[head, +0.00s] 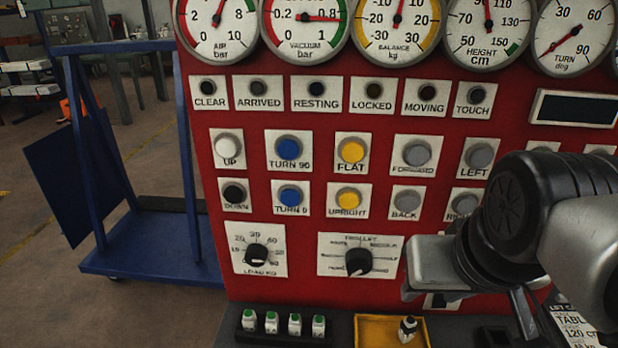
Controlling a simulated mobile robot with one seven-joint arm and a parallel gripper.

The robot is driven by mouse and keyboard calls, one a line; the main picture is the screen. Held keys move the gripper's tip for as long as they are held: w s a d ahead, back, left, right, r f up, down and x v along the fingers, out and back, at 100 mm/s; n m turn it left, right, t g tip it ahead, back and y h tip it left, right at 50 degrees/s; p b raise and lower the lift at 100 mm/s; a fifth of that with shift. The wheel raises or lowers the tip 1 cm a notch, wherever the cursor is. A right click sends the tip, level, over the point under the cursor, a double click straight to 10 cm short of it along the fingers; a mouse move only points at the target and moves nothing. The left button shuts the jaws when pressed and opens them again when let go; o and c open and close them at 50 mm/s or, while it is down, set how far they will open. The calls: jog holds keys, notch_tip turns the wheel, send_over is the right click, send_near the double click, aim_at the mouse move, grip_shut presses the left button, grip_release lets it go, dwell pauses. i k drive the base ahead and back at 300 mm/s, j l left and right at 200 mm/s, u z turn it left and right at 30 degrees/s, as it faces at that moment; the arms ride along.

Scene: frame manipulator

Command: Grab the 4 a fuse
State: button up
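Several small white fuse-like pieces with green tops (294,324) stand in a row in a black holder (250,338) on the ledge below the red panel. One similar piece with a dark top (407,329) is in a yellow tray (378,325) to their right. Any ratings on them are too small to read, so I cannot tell which is the 4 A fuse. My gripper (440,290) is at the right, in front of the panel and above the tray. Its fingers are mostly hidden by my arm, and I cannot see whether they are open.
The red panel (305,258) behind carries gauges, lamps, push buttons and two rotary knobs, including the load knob (256,254). A partly hidden label sheet (575,325) shows at lower right. A blue wheeled frame (150,245) stands on the floor at left.

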aim_at(272, 323)
jog(key=j+u, duration=0.15)
jog(key=u, duration=0.35)
jog(key=i+u, duration=0.15)
jog(key=u, duration=0.3)
jog(key=k+l+u, duration=0.15)
jog(key=i+j+z, duration=0.15)
jog(key=j+z, duration=0.25)
jog(key=j, duration=0.75)
jog(key=k+j+z, duration=0.1)
jog(key=j+z, duration=0.2)
jog(key=j, duration=0.7)
